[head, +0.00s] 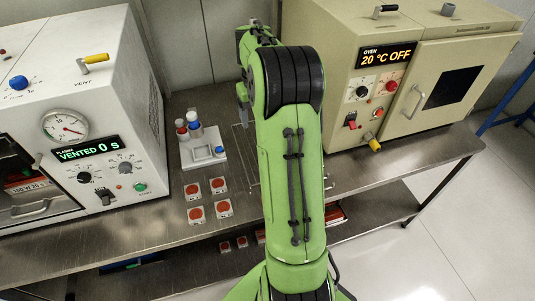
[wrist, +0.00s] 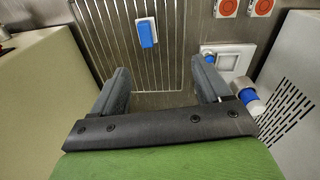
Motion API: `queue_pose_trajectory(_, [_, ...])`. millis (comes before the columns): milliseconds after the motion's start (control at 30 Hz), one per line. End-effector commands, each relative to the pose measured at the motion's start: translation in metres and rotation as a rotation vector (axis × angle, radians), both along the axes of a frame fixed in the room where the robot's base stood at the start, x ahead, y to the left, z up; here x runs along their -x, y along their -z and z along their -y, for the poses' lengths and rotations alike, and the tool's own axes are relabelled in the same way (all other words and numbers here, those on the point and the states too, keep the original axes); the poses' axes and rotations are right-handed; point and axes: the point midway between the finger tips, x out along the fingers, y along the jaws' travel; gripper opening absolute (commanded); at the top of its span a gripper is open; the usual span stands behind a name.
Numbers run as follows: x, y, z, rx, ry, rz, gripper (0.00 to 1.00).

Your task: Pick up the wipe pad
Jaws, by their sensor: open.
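A small blue block with a white edge, which looks like the wipe pad (wrist: 147,32), lies on a wire rack (wrist: 108,32) in the wrist view. My gripper (wrist: 160,68) is open and empty, its two grey fingers spread apart. The block is beyond the fingertips in the picture, roughly between their lines, and nothing touches it. In the head view my green arm hides most of the rack and the block. Part of my gripper (head: 243,103) shows left of the arm there.
A white holder (head: 187,157) with bottles and a square recess stands left of the rack. Several red-topped squares (head: 195,213) lie in front. The plasma machine (head: 110,100) stands left, the beige oven (head: 365,60) right. The bench is clear before the oven.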

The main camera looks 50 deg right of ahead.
Motion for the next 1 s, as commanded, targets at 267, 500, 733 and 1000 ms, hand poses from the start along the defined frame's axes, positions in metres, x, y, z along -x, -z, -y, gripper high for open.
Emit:
queue_pose_trajectory(267, [0.003,0.051,0.039,-0.049,0.054,-0.028,0.77])
queue_pose_trajectory(500, [0.004,0.113,0.038,-0.049,0.054,-0.030,0.77])
queue_pose_trajectory(733, [0.004,0.145,0.038,-0.046,0.053,-0.028,0.77])
queue_pose_trajectory(1000, [0.007,0.191,0.040,-0.048,0.052,-0.028,0.77])
